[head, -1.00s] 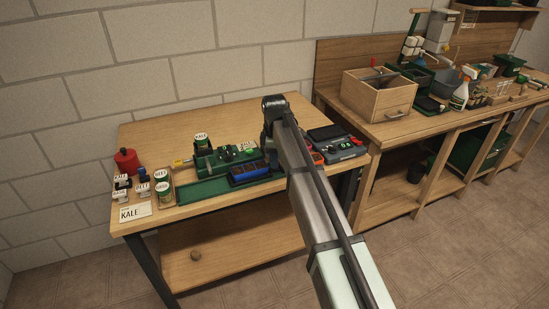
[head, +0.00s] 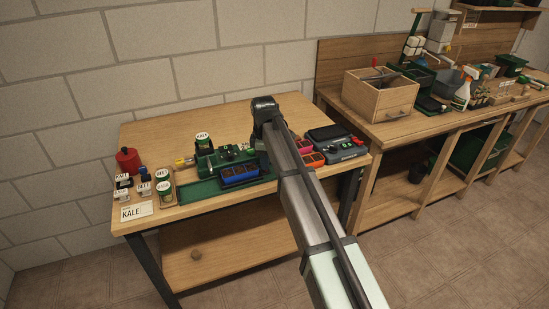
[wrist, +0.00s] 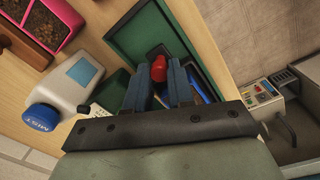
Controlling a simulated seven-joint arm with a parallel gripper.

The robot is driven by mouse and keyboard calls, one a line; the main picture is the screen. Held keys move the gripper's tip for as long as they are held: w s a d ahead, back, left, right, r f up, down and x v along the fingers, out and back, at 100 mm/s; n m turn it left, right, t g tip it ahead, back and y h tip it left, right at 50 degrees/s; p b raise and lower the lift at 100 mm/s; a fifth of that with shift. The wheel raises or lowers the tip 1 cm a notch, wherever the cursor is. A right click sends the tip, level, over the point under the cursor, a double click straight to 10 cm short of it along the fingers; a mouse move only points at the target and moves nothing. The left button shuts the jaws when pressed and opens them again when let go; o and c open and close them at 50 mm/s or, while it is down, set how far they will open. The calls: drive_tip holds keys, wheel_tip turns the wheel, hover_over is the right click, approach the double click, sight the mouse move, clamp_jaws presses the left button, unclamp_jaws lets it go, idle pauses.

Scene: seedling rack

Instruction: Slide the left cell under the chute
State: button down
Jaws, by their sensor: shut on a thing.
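The blue cell tray (head: 238,181) with brown soil sits in the long green tray (head: 200,190), against the green seeder (head: 205,160). A labelled jar (head: 202,140) stands on the seeder. I cannot make out the chute's mouth or which cell lies under it. My gripper's fingers are hidden by my arm in the head view. In the wrist view my gripper (wrist: 159,85) is shut on a red knob (wrist: 158,67) over the green tray. A strip of blue (wrist: 204,84) shows beside the right finger. The join between knob and blue tray is hidden.
A pink cell tray (head: 303,145), an orange one (head: 313,159) and a grey device (head: 340,148) lie to the right. Seed cans (head: 165,185) and a KALE card (head: 136,211) are at left.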

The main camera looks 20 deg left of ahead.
sight(251, 167)
drive_tip(key=s+a, duration=0.3)
drive_tip(key=shift+s+a, duration=0.35)
drive_tip(key=c, duration=1)
unclamp_jaws()
drive_tip(key=r, duration=1.4)
drive_tip(key=shift+s+d, duration=0.1)
drive_tip(key=shift+s, duration=0.2)
drive_tip(key=shift+f, duration=0.1)
